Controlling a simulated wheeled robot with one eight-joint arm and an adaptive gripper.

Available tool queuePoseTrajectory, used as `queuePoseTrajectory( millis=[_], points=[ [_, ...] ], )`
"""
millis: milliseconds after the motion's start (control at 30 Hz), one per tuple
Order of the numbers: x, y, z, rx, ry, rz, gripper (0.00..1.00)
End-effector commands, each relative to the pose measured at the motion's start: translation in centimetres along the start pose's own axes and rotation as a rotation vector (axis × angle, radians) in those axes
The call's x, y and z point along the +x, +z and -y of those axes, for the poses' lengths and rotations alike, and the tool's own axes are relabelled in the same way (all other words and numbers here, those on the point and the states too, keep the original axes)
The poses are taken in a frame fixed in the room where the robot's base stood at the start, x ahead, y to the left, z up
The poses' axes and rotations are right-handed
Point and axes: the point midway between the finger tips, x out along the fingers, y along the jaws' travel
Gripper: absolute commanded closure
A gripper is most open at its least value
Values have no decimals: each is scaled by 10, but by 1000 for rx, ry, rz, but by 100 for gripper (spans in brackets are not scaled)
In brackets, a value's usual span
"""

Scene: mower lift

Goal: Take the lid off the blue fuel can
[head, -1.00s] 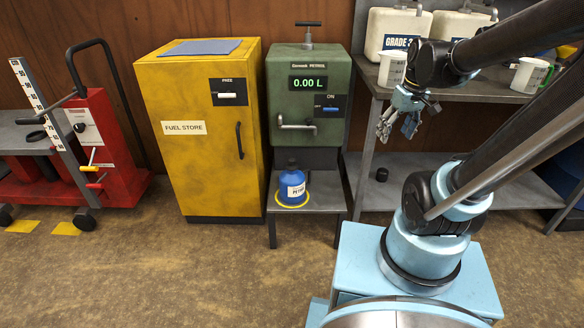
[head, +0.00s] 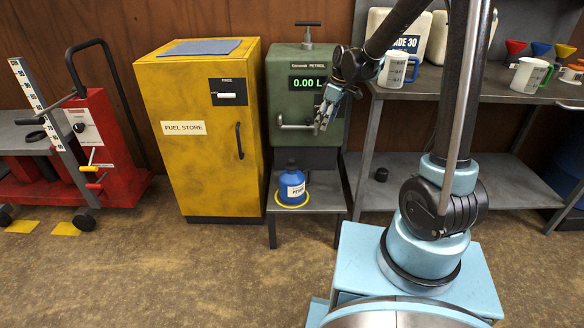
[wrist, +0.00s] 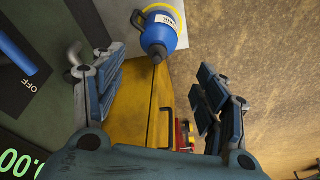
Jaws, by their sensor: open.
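The blue fuel can (head: 291,188) stands upright on a yellow ring on the low grey shelf under the petrol pump, its label facing front. Its dark lid (head: 291,163) is on top. In the wrist view the can (wrist: 159,33) shows at the top, with the dark lid (wrist: 158,56) pointing down the picture. My gripper (head: 321,126) is open and empty in front of the pump's lower right part, above and to the right of the can. It also shows in the wrist view (wrist: 160,85), with the can beyond the fingers and apart from them.
The green petrol pump (head: 306,65) with its metal nozzle handle (head: 292,123) is right behind my gripper. The yellow fuel store (head: 187,160) stands left of the can. A workbench with measuring jugs (head: 396,72) is on the right. The floor in front is clear.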

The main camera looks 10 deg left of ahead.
Motion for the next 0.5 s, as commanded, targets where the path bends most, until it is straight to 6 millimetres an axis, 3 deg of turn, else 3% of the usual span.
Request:
queuePoseTrajectory(
  millis=[33,200,500],
  points=[
    [14,-14,-2,-40,-9,-3,33],
    [53,-50,-2,-157,-35,-15,33],
    [89,-77,2,-258,-56,-24,33]
  ],
)
